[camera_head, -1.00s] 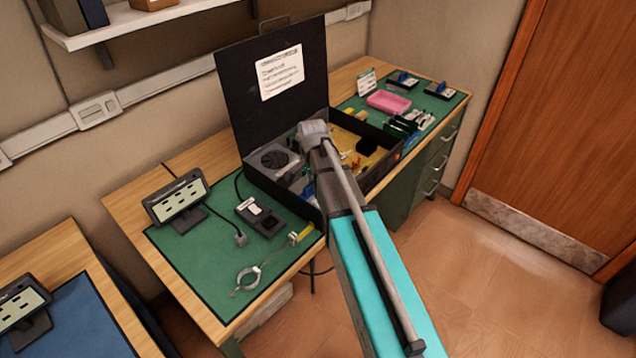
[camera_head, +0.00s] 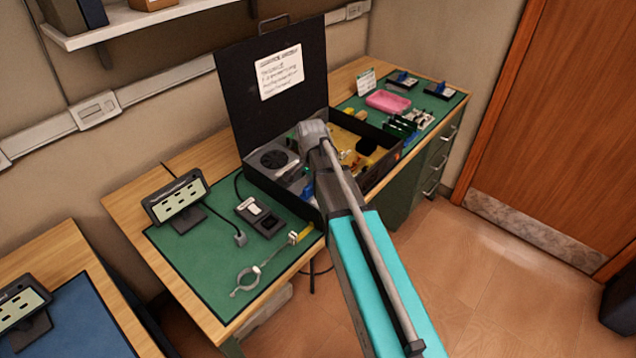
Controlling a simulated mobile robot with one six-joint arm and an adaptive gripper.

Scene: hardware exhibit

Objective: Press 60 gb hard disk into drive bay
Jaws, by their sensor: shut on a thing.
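The open black case (camera_head: 380,183) stands on the workbench with its lid (camera_head: 240,100) raised and a white label on the lid. Inside, at its left, is a grey unit with a round dark fan (camera_head: 272,159). A yellow-gold area (camera_head: 362,130) with small parts fills its right side. A small blue part (camera_head: 308,188) shows low in the case beside my arm. My arm reaches over the front wall, its grey end above the middle of the case. My gripper's fingers are hidden behind the arm. I cannot make out the hard disk or the drive bay.
A pink tray (camera_head: 388,101) and several small parts lie on the right mat. A shelf (camera_head: 130,18) hangs at upper left.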

